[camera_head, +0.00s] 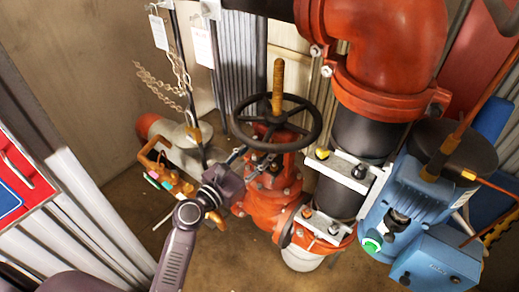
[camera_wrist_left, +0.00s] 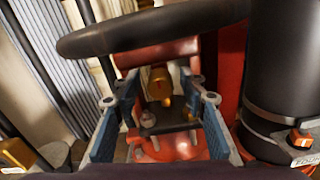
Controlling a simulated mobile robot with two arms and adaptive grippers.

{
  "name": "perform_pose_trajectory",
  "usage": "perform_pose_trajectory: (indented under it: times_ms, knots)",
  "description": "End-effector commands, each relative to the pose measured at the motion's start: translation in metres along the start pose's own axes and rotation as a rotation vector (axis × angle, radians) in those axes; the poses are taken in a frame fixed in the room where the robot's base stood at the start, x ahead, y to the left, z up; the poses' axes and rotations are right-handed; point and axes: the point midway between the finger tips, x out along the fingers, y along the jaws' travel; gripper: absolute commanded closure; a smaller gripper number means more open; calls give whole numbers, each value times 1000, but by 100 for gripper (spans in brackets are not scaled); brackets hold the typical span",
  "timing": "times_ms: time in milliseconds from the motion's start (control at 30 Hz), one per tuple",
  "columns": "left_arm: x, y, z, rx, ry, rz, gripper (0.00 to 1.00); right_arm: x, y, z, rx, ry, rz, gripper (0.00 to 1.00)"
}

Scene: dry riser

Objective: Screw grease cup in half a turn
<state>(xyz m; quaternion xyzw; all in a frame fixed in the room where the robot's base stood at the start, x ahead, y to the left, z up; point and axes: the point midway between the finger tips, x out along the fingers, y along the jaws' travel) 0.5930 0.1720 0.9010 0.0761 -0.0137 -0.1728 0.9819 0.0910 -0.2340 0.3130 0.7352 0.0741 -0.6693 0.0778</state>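A small brass piece, seemingly the grease cup (camera_wrist_left: 160,83), shows in the left wrist view in front of the red valve body, under the black handwheel. I cannot pick it out in the head view. My left gripper (camera_wrist_left: 163,86) is open, its two blue-padded fingers on either side of the brass piece with gaps between. I cannot tell how deep the piece sits between them. In the head view the left gripper (camera_head: 240,155) reaches in below the black handwheel (camera_head: 276,122) at the red valve (camera_head: 270,195). My right gripper is not in view.
The handwheel rim (camera_wrist_left: 150,32) passes close above the fingers. A black pipe (camera_head: 360,140) with grey clamps stands right of the valve, with a blue motor (camera_head: 420,195) beyond it. Chains and tags (camera_head: 160,32) hang at the back left. Bare floor (camera_head: 125,200) shows at left.

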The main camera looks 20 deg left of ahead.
Motion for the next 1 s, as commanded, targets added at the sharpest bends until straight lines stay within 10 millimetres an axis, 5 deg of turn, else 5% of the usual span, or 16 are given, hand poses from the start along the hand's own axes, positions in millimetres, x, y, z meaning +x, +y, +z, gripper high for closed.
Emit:
perform_pose_trajectory:
  times_ms: [267, 600, 1000]
  knots:
    - [2, 0, -1, 0, 1, 0, 62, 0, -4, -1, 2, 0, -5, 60]
    - [1, 0, 0, 1, 1, 0, 100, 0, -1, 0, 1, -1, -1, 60]
    - [1, -1, -1, 65, 2, -1, 100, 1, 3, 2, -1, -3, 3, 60]
